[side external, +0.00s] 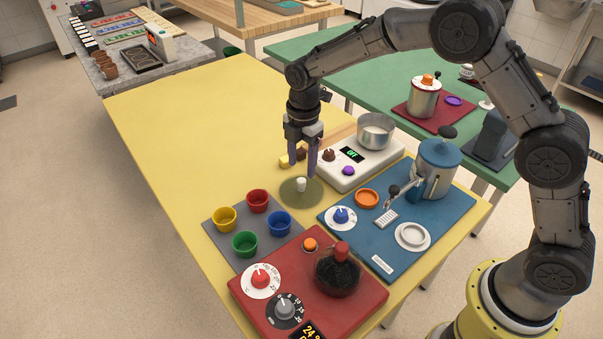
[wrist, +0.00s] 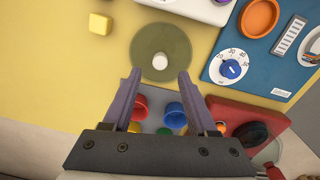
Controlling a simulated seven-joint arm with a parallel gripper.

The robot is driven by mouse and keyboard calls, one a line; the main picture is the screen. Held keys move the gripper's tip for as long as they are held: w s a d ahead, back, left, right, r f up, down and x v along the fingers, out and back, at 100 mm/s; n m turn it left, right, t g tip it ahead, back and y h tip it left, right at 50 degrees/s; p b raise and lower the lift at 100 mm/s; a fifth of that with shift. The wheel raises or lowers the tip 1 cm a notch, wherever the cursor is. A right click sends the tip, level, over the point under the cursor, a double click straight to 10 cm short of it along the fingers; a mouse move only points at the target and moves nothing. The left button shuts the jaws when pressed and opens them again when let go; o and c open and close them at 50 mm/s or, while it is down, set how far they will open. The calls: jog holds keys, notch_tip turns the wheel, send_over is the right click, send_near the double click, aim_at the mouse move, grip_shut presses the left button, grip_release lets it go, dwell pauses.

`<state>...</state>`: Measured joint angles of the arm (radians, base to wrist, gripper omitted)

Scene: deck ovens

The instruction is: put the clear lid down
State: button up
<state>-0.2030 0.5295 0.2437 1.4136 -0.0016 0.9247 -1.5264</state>
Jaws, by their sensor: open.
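The clear lid (side external: 288,192) is a see-through, olive-tinted disc with a small white knob (side external: 301,185) on top. In the wrist view my gripper (wrist: 160,74) is open, and the knob appears clear of both fingers. The exact height of the fingertips above the knob is hard to tell.
A blue board (side external: 345,240) with a blue-lidded canister is to the right. Coloured cups on a grey mat (side external: 222,236) and a red panel (side external: 285,262) are in front. The table's left is clear.

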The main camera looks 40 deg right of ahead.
aim_at(303, 181)
notch_tip(303, 181, up, 7)
jog(key=shift+s, duration=0.15)
jog(key=s+d+r+m+t, duration=0.1)
jog(key=s+d+r+m, duration=0.2)
jog(key=s+r+m, duration=0.4)
jog(key=s+d+r+m+t, duration=0.25)
jog(key=s+d+r, duration=0.2)
jog(key=s, duration=0.45)
jog(key=s+d+f+m+t, duration=0.1)
jog(key=s+m, duration=0.4)
jog(key=s, duration=0.3)
jog(key=s+d+f+m, duration=0.1)
jog(key=s+m, duration=0.4)
jog(key=s, duration=0.3)
jog(key=shift+s+d+t, duration=0.3)
jog(key=shift+t, duration=0.05)
